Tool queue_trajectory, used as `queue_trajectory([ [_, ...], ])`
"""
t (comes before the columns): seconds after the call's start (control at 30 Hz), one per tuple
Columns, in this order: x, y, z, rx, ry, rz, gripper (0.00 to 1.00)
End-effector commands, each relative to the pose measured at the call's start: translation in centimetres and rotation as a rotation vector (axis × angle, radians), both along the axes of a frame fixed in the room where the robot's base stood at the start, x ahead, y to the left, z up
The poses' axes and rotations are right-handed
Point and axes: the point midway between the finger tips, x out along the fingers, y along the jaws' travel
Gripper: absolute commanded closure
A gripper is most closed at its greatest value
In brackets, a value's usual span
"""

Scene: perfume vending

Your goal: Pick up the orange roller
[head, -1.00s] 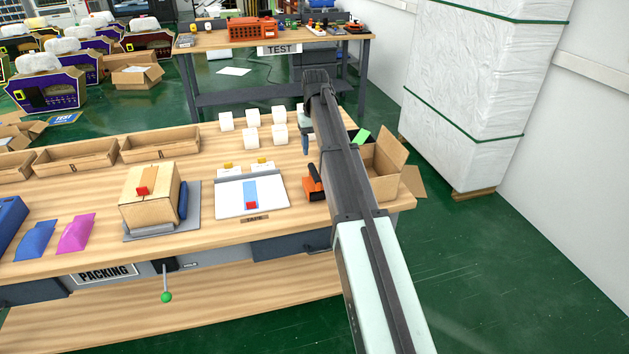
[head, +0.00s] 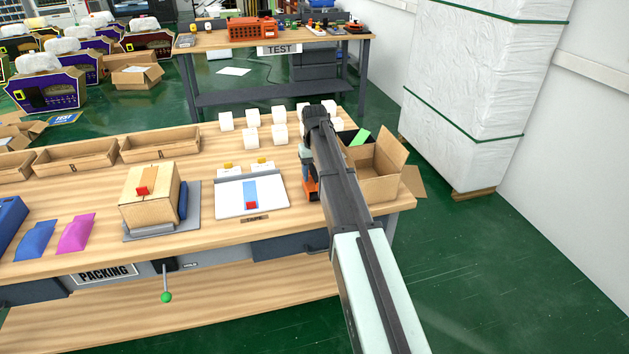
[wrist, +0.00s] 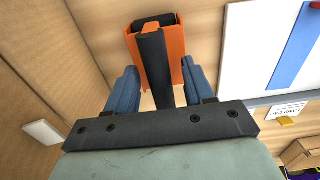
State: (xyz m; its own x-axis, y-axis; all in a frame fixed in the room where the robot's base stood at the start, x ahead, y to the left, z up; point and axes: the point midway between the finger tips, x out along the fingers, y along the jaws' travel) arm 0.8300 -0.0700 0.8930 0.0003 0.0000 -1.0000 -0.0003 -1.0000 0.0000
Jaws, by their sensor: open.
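The orange roller (wrist: 176,53) lies on the wooden packing table, its dark handle pointing toward my gripper in the wrist view. In the head view a bit of the orange roller (head: 313,187) shows beside my arm; the rest is hidden behind it. My gripper (wrist: 160,82) is open, with one blue finger on each side of the dark handle. Gaps show between the handle and both fingers. In the head view my gripper (head: 306,156) is mostly hidden by my arm.
An open cardboard box (head: 376,187) stands close to the right of the roller. A white tape board (head: 228,203) lies to the left. Several white cubes (head: 252,135) stand behind. A closed carton (head: 150,197) sits further left.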

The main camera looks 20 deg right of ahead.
Motion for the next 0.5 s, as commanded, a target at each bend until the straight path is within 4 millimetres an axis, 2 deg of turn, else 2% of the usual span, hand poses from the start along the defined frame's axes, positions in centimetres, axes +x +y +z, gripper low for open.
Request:
queue_trajectory([
  [0.27, 0.00, -0.02, -0.55, 0.000, 0.000, 0.000, 0.47],
  [0.5, 0.00, -0.02, -0.52, 0.000, 0.000, 0.000, 0.69],
])
